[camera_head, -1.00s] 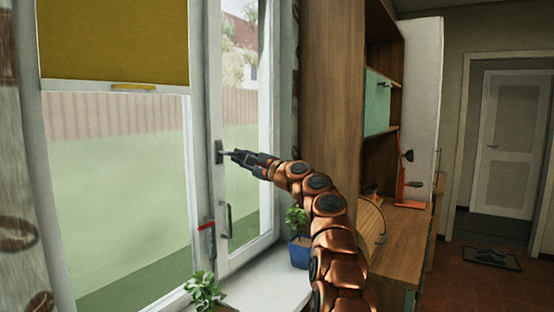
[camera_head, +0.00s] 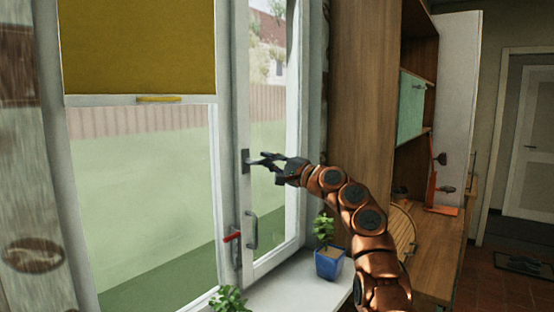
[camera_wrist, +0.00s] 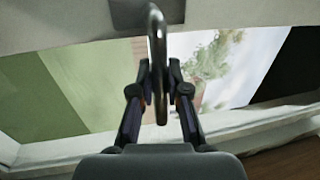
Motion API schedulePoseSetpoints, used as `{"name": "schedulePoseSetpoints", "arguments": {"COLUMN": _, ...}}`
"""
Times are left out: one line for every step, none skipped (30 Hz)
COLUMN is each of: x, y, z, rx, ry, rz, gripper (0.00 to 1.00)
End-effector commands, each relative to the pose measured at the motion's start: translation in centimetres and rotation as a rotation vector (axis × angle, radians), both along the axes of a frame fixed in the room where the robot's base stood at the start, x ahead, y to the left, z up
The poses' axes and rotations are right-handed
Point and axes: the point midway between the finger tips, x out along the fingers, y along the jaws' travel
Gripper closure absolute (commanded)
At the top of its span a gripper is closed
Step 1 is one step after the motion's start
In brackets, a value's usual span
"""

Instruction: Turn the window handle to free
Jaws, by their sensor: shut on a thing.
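The window handle is a slim grey metal lever (camera_head: 259,161) on a dark plate (camera_head: 245,162), on the narrow right-hand window sash. It sticks out sideways from the plate to the right in the head view. My gripper (camera_head: 267,160) is at the lever, shut on it. In the wrist view the shiny lever (camera_wrist: 159,50) runs between the two dark fingers of my gripper (camera_wrist: 159,78), and its plate (camera_wrist: 128,13) shows at the top. The fingers partly hide the lever's end in the head view.
Lower on the frame are a second grey handle (camera_head: 252,231) and a red-tipped lever (camera_head: 232,237). A blue pot with a plant (camera_head: 329,263) stands on the white sill (camera_head: 290,293), near my arm. A wooden cabinet (camera_head: 362,90) rises on the right.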

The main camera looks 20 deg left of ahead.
Motion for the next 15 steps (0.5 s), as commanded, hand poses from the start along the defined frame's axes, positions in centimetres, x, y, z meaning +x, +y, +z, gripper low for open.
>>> {"name": "schedulePoseSetpoints", "arguments": {"x": -0.14, "y": 0.15, "z": 0.19, "rx": 0.001, "ry": -0.004, "rz": 0.001, "gripper": 1.0}}
{"name": "schedulePoseSetpoints", "arguments": {"x": -0.15, "y": 0.15, "z": 0.2, "rx": 0.0, "ry": -0.005, "rz": 0.001, "gripper": 1.0}}
{"name": "schedulePoseSetpoints", "arguments": {"x": -0.15, "y": 0.15, "z": 0.2, "rx": 0.0, "ry": -0.005, "rz": 0.001, "gripper": 1.0}}
{"name": "schedulePoseSetpoints", "arguments": {"x": -0.14, "y": 0.14, "z": 0.2, "rx": 0.001, "ry": -0.005, "rz": 0.001, "gripper": 1.0}}
{"name": "schedulePoseSetpoints", "arguments": {"x": -0.14, "y": 0.13, "z": 0.21, "rx": 0.001, "ry": -0.005, "rz": 0.001, "gripper": 1.0}}
{"name": "schedulePoseSetpoints", "arguments": {"x": -0.14, "y": 0.12, "z": 0.2, "rx": 0.001, "ry": -0.005, "rz": 0.001, "gripper": 1.0}}
{"name": "schedulePoseSetpoints", "arguments": {"x": -0.13, "y": 0.11, "z": 0.21, "rx": 0.001, "ry": -0.005, "rz": 0.001, "gripper": 1.0}}
{"name": "schedulePoseSetpoints", "arguments": {"x": -0.13, "y": 0.11, "z": 0.21, "rx": 0.001, "ry": -0.005, "rz": 0.001, "gripper": 1.0}}
{"name": "schedulePoseSetpoints", "arguments": {"x": -0.13, "y": 0.11, "z": 0.21, "rx": 0.001, "ry": -0.005, "rz": 0.001, "gripper": 1.0}}
{"name": "schedulePoseSetpoints", "arguments": {"x": -0.13, "y": 0.09, "z": 0.23, "rx": 0.001, "ry": -0.005, "rz": 0.0, "gripper": 1.0}}
{"name": "schedulePoseSetpoints", "arguments": {"x": -0.12, "y": 0.08, "z": 0.23, "rx": 0.001, "ry": -0.005, "rz": 0.0, "gripper": 0.83}}
{"name": "schedulePoseSetpoints", "arguments": {"x": -0.11, "y": 0.07, "z": 0.23, "rx": 0.001, "ry": -0.005, "rz": 0.0, "gripper": 0.79}}
{"name": "schedulePoseSetpoints", "arguments": {"x": -0.11, "y": 0.05, "z": 0.22, "rx": 0.001, "ry": -0.005, "rz": 0.0, "gripper": 0.76}}
{"name": "schedulePoseSetpoints", "arguments": {"x": -0.1, "y": 0.04, "z": 0.2, "rx": 0.001, "ry": -0.005, "rz": 0.0, "gripper": 0.73}}
{"name": "schedulePoseSetpoints", "arguments": {"x": -0.07, "y": 0.01, "z": 0.19, "rx": 0.001, "ry": -0.004, "rz": 0.0, "gripper": 0.69}}
